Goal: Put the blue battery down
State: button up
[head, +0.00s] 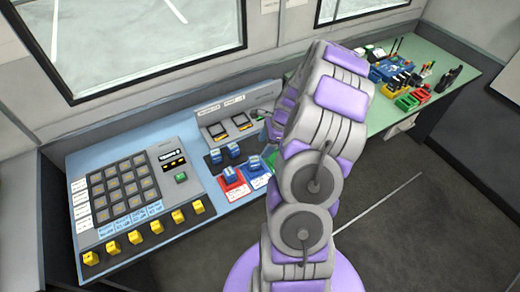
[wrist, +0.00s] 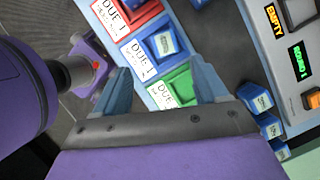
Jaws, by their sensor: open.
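Several small blue batteries with pale labels stand on the blue desk. In the wrist view one blue battery (wrist: 165,43) sits in the blue square holder (wrist: 137,50); it also shows in the head view (head: 254,163). Another battery (head: 230,174) is in the red holder (head: 236,191). My gripper (wrist: 165,82) is open, its two fingers apart on either side of the green holder (wrist: 163,98), with nothing seen between them. The green holder's inside looks empty, though a finger covers part of it. In the head view my arm hides the gripper.
More batteries (wrist: 262,102) stand in a row beside a console with lit displays (wrist: 300,62). A keypad panel (head: 125,190) with yellow buttons fills the left desk. A green table (head: 455,55) at the right holds coloured bins and tools. Open floor lies in front.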

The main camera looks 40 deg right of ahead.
jog(key=s+a+r+n+g, duration=0.1)
jog(key=a+r+n, duration=0.55)
jog(key=a, duration=0.35)
jog(key=s+a+r+n+g, duration=0.2)
jog(key=a+r+n, duration=0.3)
jog(key=a+r, duration=0.45)
jog(key=s+a+r+n+h, duration=0.1)
jog(key=s+a+n, duration=0.2)
jog(key=s, duration=0.4)
jog(key=s+a+r+n+g+h, duration=0.1)
jog(key=s+a+r+n, duration=0.1)
jog(key=s+n, duration=0.4)
jog(key=s+a+r+n+h, duration=0.1)
jog(key=s+a+n, duration=0.3)
jog(key=s, duration=0.4)
jog(key=shift+a+r+n+g+h, duration=0.3)
jog(key=shift+a+r+n+h, duration=0.1)
jog(key=shift+r, duration=0.15)
jog(key=shift+a, duration=0.1)
